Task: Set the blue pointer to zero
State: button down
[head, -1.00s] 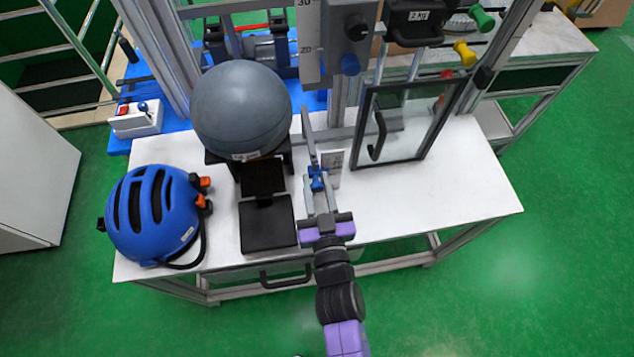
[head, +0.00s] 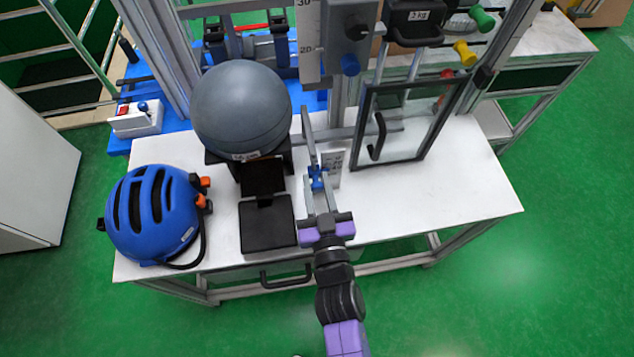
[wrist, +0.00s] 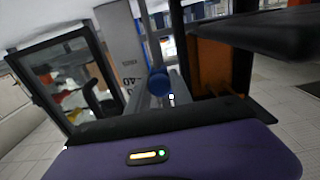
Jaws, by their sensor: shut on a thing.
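In the wrist view a round blue knob (wrist: 158,83) shows at the front of the pointer. My gripper (head: 318,188) reaches in from the front and is shut on the blue pointer. The fingers hide part of it. I cannot tell which mark the pointer stands at.
A grey ball (head: 240,108) rests on a black stand to the left. A blue helmet (head: 152,215) sits at the table's left. A framed clear door (head: 415,125) stands to the right. Above is a grey carriage with a blue knob (head: 350,64). The table's right front is clear.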

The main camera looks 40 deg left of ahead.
aim_at(317, 183)
jog(key=shift+r, duration=0.1)
dwell(0.5)
notch_tip(317, 183, up, 4)
jog(key=p, duration=0.4)
jog(key=shift+f, duration=0.2)
jog(key=c, duration=1.1)
grip_release()
jog(key=shift+c, duration=0.2)
jog(key=v, duration=0.8)
jog(key=shift+b, duration=0.3)
